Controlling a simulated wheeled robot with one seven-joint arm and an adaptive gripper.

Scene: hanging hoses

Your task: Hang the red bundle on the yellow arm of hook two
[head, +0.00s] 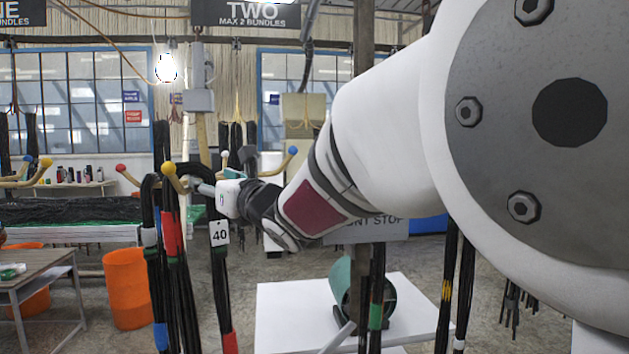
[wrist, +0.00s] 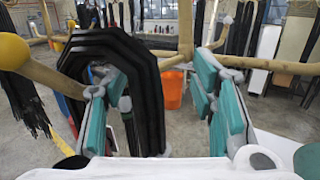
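The yellow-tipped arm of hook two (head: 169,168) points toward the head camera; its yellow ball shows at left in the wrist view (wrist: 12,52). A black bundle (head: 220,272) with a tag reading 40 and a red band low down hangs beside it. Its arched loop stands large in the wrist view (wrist: 148,100), with the yellow arm seeming to pass under the arch; I cannot tell whether it rests there. A wide red band (head: 172,233) shows on neighbouring strands. My gripper (wrist: 158,115), with teal fingers, is open around part of the loop, with a gap before the right finger.
Hook two also has red (head: 120,167), white (head: 225,155) and blue (head: 292,150) balls. Other bundles (head: 377,300) hang at right. An orange bin (head: 126,288) and a table (head: 35,268) stand at left, a white platform (head: 290,315) below. My arm covers the upper right.

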